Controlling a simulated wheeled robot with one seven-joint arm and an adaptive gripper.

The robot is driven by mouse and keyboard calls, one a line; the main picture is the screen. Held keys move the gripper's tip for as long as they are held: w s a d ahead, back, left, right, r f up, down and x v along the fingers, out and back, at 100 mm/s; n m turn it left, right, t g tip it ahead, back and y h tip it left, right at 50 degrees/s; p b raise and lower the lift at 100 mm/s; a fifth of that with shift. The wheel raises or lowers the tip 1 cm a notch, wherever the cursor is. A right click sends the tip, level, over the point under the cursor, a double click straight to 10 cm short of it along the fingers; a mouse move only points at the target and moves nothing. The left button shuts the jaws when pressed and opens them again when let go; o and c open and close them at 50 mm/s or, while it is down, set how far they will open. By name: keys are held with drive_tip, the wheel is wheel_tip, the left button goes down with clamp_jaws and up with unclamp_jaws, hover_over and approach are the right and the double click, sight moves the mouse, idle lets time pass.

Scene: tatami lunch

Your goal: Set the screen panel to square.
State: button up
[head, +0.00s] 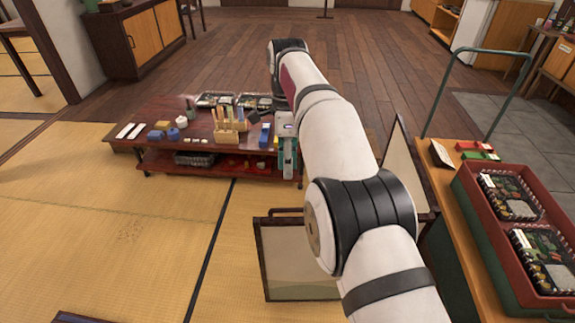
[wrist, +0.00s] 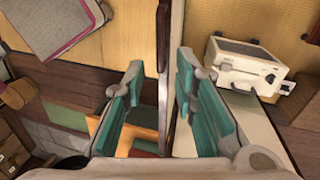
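The folding screen stands at the low table's near right in the head view. One pale panel (head: 297,262) with a dark frame and a small handle (head: 285,211) faces me; another pale panel (head: 403,168) angles away behind my arm. My arm hides where they meet. My gripper (head: 287,160) points down by the table's right end. In the wrist view, my gripper (wrist: 160,75) is open, its teal fingers on either side of a dark wooden bar (wrist: 164,85), which looks like a screen frame edge. A gap shows on the left; contact on the right is unclear.
A low table (head: 125,143) holds small blocks, trays and a tool rack. A wooden bench (head: 452,235) with a red tray (head: 508,262) stands at the right. A white device (wrist: 245,65) shows in the wrist view. Open tatami (head: 110,235) lies at the left.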

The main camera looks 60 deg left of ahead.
drive_tip(key=shift+d+f, duration=0.2)
drive_tip(key=shift+f, duration=0.15)
clamp_jaws()
drive_tip(key=m+g+b, duration=0.1)
drive_tip(key=g+b, duration=0.1)
drive_tip(key=g, duration=0.2)
hover_over(282, 223)
drive_tip(key=w+d, duration=0.2)
drive_tip(key=w, duration=0.1)
wheel_tip(282, 223, down, 6)
drive_tip(key=w+d+f+m+g+y+b, duration=0.3)
drive_tip(key=d+f+m+g+y+b, duration=0.8)
drive_tip(key=m, duration=0.6)
drive_tip(key=shift+t+y, duration=0.4)
drive_tip(key=shift+y, duration=0.2)
drive_tip(key=shift+s+a+r+b, duration=0.55)
drive_tip(key=shift+s+a, duration=0.65)
drive_tip(key=shift+a, duration=0.55)
drive_tip(key=shift+s+a+r+b, duration=0.5)
drive_tip(key=shift+s+a, duration=0.65)
drive_tip(key=shift+a, duration=0.6)
drive_tip(key=shift+s+a+r+b, duration=0.4)
drive_tip(key=shift+s+a+r, duration=0.2)
drive_tip(key=shift+s+a, duration=0.9)
